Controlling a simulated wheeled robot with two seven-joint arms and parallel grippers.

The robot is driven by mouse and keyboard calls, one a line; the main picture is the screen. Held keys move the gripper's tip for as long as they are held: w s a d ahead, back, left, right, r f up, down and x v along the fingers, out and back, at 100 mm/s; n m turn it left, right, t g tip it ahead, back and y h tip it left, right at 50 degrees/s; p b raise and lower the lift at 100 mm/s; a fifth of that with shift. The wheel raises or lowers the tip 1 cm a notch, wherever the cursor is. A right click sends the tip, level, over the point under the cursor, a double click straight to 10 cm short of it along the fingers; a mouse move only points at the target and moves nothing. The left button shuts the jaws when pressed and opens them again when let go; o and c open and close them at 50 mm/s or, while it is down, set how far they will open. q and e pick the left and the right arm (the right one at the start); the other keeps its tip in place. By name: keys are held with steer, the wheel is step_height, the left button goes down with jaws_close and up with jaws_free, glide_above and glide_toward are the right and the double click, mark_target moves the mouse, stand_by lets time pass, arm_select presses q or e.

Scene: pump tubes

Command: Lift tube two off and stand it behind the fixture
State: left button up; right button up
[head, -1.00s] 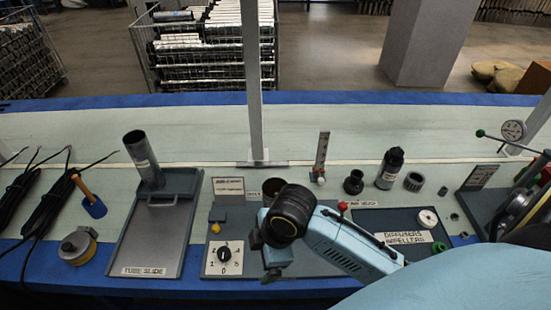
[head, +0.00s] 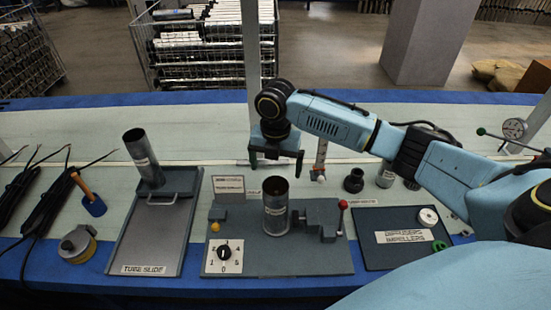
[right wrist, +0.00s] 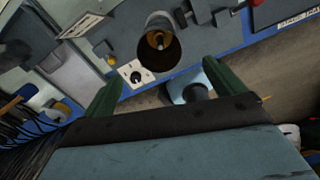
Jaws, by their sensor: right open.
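A grey tube (head: 276,212) with a pale label stands upright on the grey fixture plate (head: 300,262), beside a clamp block (head: 320,220) with a red-knobbed lever. A second grey tube (head: 143,160) stands at the back of the tube slide. I cannot read a number on either tube. My right gripper (head: 276,165) is open and empty, above and behind the fixture in the head view. In the right wrist view, the fixture tube (right wrist: 160,45) shows its open top just beyond the spread green fingers, with no visible contact. My left gripper is out of view.
A thin post (head: 251,55) rises at the back of the table. Behind the fixture stand a small sign (head: 229,186), an upright gauge (head: 321,155) and a black fitting (head: 353,181). The parts tray (head: 395,255) lies to the right. Pale table surface is clear behind the tube slide.

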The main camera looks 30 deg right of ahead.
mark_target(276, 192)
step_height(276, 192, down, 11)
steer(key=shift+r+b, duration=0.1)
steer(key=shift+b, duration=0.65)
steer(key=shift+c, duration=0.2)
steer(key=c, duration=1.2)
steer(key=shift+c, duration=0.2)
steer(key=shift+r+p, duration=0.65)
steer(key=shift+p, duration=0.15)
steer(key=shift+r, duration=0.1)
steer(key=shift+r+p, duration=2.8)
steer(key=shift+p, duration=0.2)
step_height(276, 192, up, 14)
steer(key=p, duration=1.3)
steer(key=shift+f, duration=0.25)
